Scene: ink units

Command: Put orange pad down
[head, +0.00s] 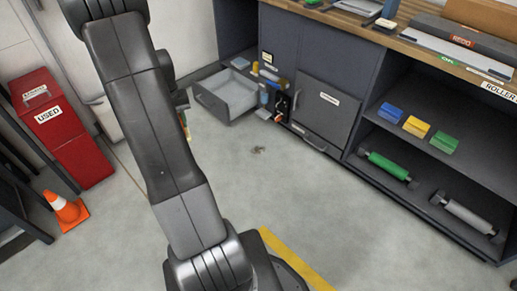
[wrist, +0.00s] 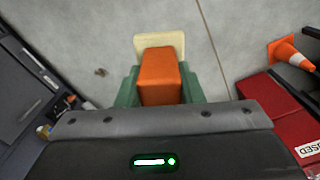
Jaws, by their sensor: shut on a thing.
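The orange pad (wrist: 159,75) shows in the wrist view as an orange block with a cream-coloured plate at its far end. My gripper (wrist: 160,92) is shut on it, with green parts visible on both sides of the block. The pad is held above the grey floor. In the head view my own arm hides most of the gripper and the pad; only small coloured bits show past the arm's right edge.
A red bin labelled USED (head: 62,135) and an orange cone (head: 65,209) stand at left. An open grey drawer (head: 228,98) juts from the cabinet. Blue, yellow and green blocks (head: 416,127) sit on a shelf above green and grey rollers (head: 390,167). The middle floor is mostly clear.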

